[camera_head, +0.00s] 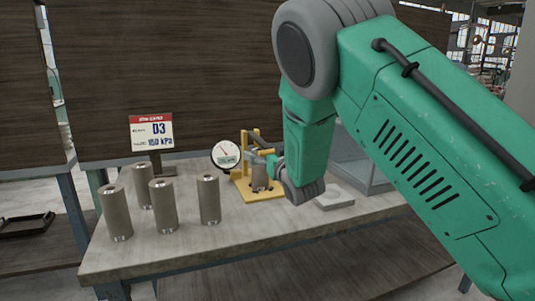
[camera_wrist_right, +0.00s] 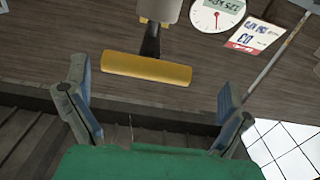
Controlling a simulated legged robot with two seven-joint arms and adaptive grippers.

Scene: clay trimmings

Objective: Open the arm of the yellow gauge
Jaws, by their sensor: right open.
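The yellow gauge (camera_head: 243,188) stands on the table with a yellow base, a yellow upright and a round white dial (camera_head: 226,154) at its left. A grey clay cylinder (camera_head: 260,177) stands in it. My right gripper (camera_head: 269,163) is at the gauge's right side, partly hidden by my own arm. In the right wrist view, my right gripper (camera_wrist_right: 151,77) is open, and a yellow bar (camera_wrist_right: 145,69) on a dark stem lies between and just beyond its fingertips, with a gap at each side. The dial shows at the top (camera_wrist_right: 217,13). My left gripper is not in view.
Several clay cylinders (camera_head: 209,199) stand upright on the table (camera_head: 180,245) left of the gauge. A sign (camera_head: 152,132) reading D3 and 150 kPa stands behind them. A pale flat block (camera_head: 335,197) and a clear-walled bin (camera_head: 362,165) lie to the right. The front table edge is clear.

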